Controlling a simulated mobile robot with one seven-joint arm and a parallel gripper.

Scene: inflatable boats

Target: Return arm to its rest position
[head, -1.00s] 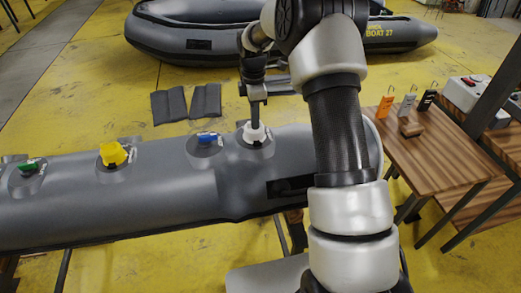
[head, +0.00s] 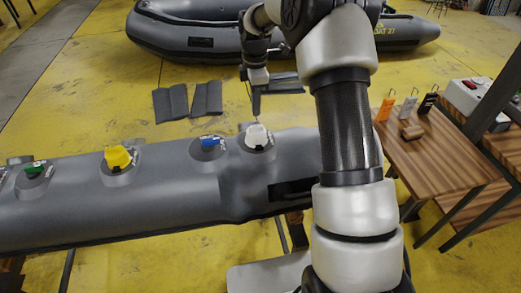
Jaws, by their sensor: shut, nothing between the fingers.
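My arm rises from the lower right of the head view and bends over at the top. My gripper (head: 256,106) points down above the white valve cap (head: 256,135) at the right end of the grey inflatable tube (head: 110,208). It is shut with nothing held, and a small gap shows between its tips and the cap.
Blue (head: 210,143), yellow (head: 118,156) and green (head: 34,168) valve caps sit along the tube. A wooden table (head: 440,160) with orange, grey and black tags stands right. A grey boat (head: 185,30) lies behind. Dark pads (head: 188,101) lie on the yellow floor.

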